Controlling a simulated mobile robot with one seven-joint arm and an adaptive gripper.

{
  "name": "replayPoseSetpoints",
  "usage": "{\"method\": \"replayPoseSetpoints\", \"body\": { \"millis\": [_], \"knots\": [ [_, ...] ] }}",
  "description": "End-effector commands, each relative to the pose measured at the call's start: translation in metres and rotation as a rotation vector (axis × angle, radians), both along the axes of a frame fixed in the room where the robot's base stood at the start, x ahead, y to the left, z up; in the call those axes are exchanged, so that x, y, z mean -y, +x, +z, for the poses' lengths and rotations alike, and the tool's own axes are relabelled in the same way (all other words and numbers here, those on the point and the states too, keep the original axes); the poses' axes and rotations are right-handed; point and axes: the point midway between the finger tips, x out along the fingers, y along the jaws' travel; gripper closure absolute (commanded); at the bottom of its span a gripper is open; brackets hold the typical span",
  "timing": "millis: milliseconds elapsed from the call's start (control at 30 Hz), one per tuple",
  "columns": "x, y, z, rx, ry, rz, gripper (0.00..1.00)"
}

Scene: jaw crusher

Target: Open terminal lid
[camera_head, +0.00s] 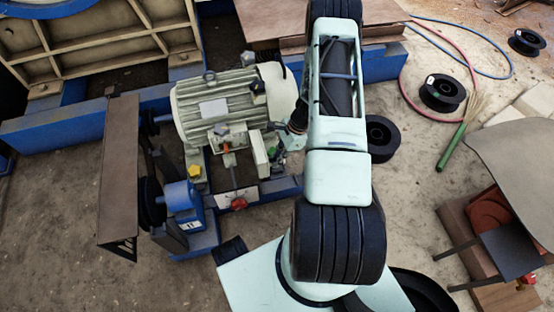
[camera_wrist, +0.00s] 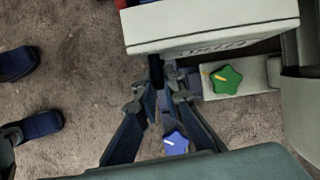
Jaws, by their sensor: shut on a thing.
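The grey-green motor (camera_head: 228,100) stands on a blue frame. Its terminal box (camera_head: 226,137) is on the near side, with small orange and green parts showing. A pale upright plate (camera_head: 259,153) beside the box looks like the terminal lid. In the wrist view, a pale panel with dark lettering (camera_wrist: 212,24), apparently the lid, fills the top. My gripper (camera_wrist: 166,76) is at this panel's lower edge, with its fingers drawn together on it; the exact contact is dark and hard to see. In the head view my arm partly hides the gripper, right of the motor.
A green star knob (camera_wrist: 226,79) sits on a pale block right of the fingers. A blue star knob (camera_wrist: 176,142) lies beyond them. Yellow (camera_head: 194,171) and red (camera_head: 238,203) knobs are near the motor. Black spools (camera_head: 442,93) and hoses lie on open ground at right.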

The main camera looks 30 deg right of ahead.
Motion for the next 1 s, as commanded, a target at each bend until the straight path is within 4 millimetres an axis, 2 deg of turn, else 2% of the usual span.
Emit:
{"method": "replayPoseSetpoints", "body": {
  "millis": [367,400,533,833,1000],
  "knots": [
    [0.002,-0.001,0.0,0.0,-0.004,-0.002,1.0],
    [0.002,0.0,0.0,0.0,-0.004,-0.002,0.89],
    [0.002,0.0,0.0,0.0,-0.003,-0.002,0.74],
    [0.001,0.0,0.001,0.0,-0.002,-0.001,0.74],
    [0.007,0.0,0.014,0.002,-0.003,-0.002,0.74]
  ]
}}
